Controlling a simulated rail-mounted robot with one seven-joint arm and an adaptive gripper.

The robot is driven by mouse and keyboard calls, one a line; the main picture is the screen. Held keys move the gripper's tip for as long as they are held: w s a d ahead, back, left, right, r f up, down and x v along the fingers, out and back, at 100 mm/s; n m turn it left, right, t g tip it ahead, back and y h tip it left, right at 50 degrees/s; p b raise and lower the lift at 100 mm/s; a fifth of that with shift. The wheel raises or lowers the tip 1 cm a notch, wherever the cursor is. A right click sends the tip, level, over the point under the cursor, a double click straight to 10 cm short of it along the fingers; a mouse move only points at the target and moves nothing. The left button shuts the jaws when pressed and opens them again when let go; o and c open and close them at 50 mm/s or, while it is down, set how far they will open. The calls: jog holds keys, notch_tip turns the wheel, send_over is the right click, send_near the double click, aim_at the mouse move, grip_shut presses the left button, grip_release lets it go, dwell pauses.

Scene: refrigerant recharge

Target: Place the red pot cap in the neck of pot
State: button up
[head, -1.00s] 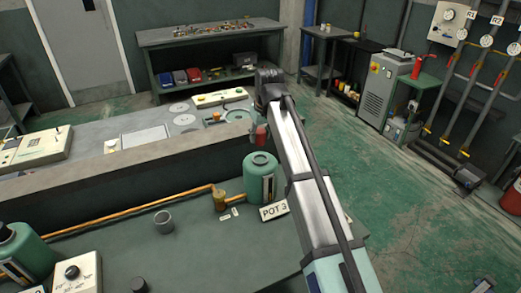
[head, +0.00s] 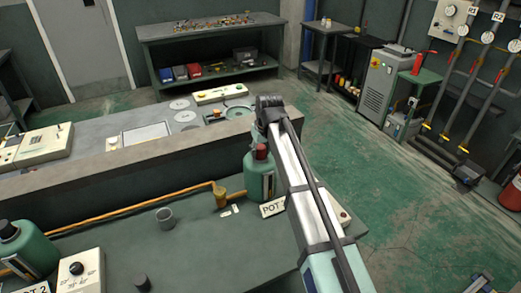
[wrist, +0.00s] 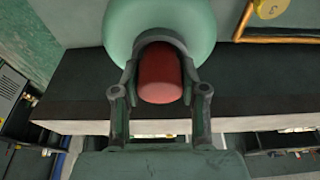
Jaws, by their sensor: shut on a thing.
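The red pot cap (head: 261,151) shows just left of my arm in the head view, at the top of the green pot (head: 257,182). In the wrist view the cap (wrist: 160,78) sits between the two fingers of my gripper (wrist: 161,50), which is shut on it. The pot's rounded green top (wrist: 160,14) lies directly beyond the cap there. The pot's neck is hidden, so I cannot tell whether the cap is in it or just above.
An orange pipe (head: 150,196) with a brass fitting (head: 219,196) runs left of the pot. A grey cup (head: 165,217) stands on the green bench. Another green pot (head: 25,250) is at far left. A raised dark ledge (head: 120,180) runs behind.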

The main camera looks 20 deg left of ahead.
jog(key=shift+f, duration=0.15)
jog(key=o, duration=1.1)
jog(key=b+v, duration=0.2)
jog(key=v, duration=1)
jog(key=shift+r, duration=0.2)
